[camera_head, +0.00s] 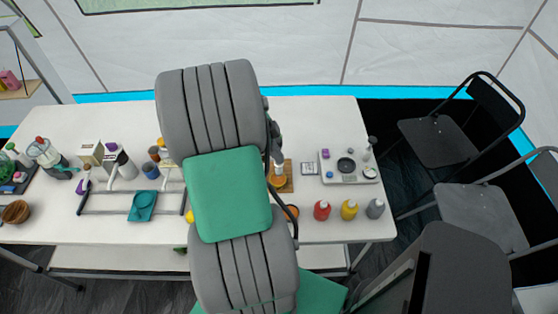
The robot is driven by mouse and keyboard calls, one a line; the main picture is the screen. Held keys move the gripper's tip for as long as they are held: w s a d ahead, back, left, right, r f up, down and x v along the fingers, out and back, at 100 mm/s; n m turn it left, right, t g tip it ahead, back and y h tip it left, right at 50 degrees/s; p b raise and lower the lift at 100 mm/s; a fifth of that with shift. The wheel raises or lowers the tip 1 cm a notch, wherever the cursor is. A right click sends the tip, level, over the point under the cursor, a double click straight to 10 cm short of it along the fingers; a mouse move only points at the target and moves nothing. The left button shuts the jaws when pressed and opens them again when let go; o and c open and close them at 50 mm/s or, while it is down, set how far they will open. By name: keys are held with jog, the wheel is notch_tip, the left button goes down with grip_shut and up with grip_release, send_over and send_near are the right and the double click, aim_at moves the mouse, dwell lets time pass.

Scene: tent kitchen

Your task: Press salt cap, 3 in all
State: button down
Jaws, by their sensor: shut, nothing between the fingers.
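My grey and green arm covers the middle of the white table. My gripper (277,155) shows only in part, as a dark shape at the arm's right edge. It points down and is shut with nothing held. Just below it, a small pale-topped item with an orange lower part (278,171), possibly the salt container, stands at a wooden board (287,186). The gripper's tip is over this item or touching it; I cannot tell which. The cap's details are too small to make out.
Red (321,210), yellow (349,209) and grey (375,208) bottles stand at the table's front right. A pale burner-like unit (347,168) is behind them. A rack (120,211), teal dish (142,206) and several containers fill the left. Black chairs (437,140) stand right.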

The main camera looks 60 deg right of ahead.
jog(key=shift+f, duration=0.3)
dwell(0.4)
jog(key=shift+r, duration=0.3)
jog(key=shift+f+b, duration=0.35)
jog(key=shift+b, duration=0.2)
jog(key=shift+r, duration=0.35)
dwell(0.4)
jog(key=shift+r+p, duration=1.8)
jog(key=shift+r, duration=1.2)
